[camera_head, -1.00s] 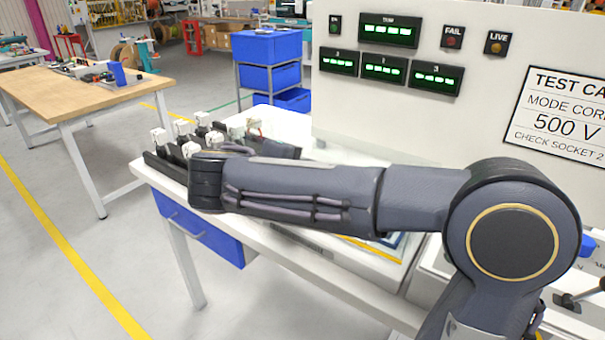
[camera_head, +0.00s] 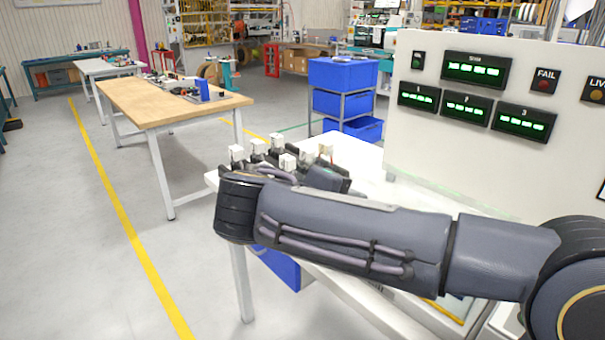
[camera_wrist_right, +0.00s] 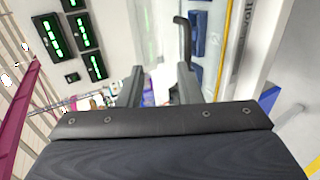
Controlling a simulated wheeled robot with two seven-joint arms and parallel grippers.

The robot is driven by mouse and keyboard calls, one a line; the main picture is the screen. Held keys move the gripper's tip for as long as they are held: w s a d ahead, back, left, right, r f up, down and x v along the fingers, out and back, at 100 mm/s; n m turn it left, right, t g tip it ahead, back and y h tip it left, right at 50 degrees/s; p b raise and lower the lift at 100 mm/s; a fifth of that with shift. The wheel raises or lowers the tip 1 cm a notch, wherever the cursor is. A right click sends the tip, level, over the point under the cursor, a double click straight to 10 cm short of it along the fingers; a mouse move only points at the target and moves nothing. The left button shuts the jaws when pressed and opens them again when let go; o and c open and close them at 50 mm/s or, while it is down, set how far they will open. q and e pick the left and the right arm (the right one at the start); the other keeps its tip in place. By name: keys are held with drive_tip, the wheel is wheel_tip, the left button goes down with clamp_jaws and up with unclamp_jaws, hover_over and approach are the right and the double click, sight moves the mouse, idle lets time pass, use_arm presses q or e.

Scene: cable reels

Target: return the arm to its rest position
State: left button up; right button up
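My right arm (camera_head: 350,232) comes in from the right in the head view and reaches left across the white test bench. Its bent dark end hides part of the bench, and I cannot make out the right gripper's fingers there. In the right wrist view my right gripper (camera_wrist_right: 158,88) shows two grey fingers standing apart with no object seen between them. A dark hooked bar (camera_wrist_right: 184,36) shows beyond the right-hand finger; I cannot tell if they touch. My left gripper is not in view.
White connector pieces (camera_head: 277,147) stand on the white bench (camera_head: 374,187) behind my arm. A test cabinet (camera_head: 418,148) with green displays rises at the right. Blue bins (camera_head: 342,74) stand behind the bench. A wooden table (camera_head: 150,108) is at the left. The floor at front left is clear.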

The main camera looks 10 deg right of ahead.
drive_tip(key=s+d+f+m+g+y+p, duration=0.1)
drive_tip(key=s+d+f+g+y+p, duration=0.1)
drive_tip(key=s+d+f+y+p, duration=0.3)
drive_tip(key=s+d+f+g+y, duration=0.1)
drive_tip(key=s+d+f+y, duration=0.25)
drive_tip(key=s, duration=0.35)
use_arm(q)
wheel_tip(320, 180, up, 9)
drive_tip(key=p, duration=0.3)
drive_tip(key=shift+p, duration=0.4)
use_arm(e)
drive_tip(key=s+a+f+m+t+y, duration=0.2)
drive_tip(key=s+a+m+y, duration=0.4)
drive_tip(key=s+a, duration=0.1)
drive_tip(key=shift+s+f+t+y, duration=0.25)
drive_tip(key=shift+f+t+y, duration=0.05)
drive_tip(key=shift+t+y, duration=0.1)
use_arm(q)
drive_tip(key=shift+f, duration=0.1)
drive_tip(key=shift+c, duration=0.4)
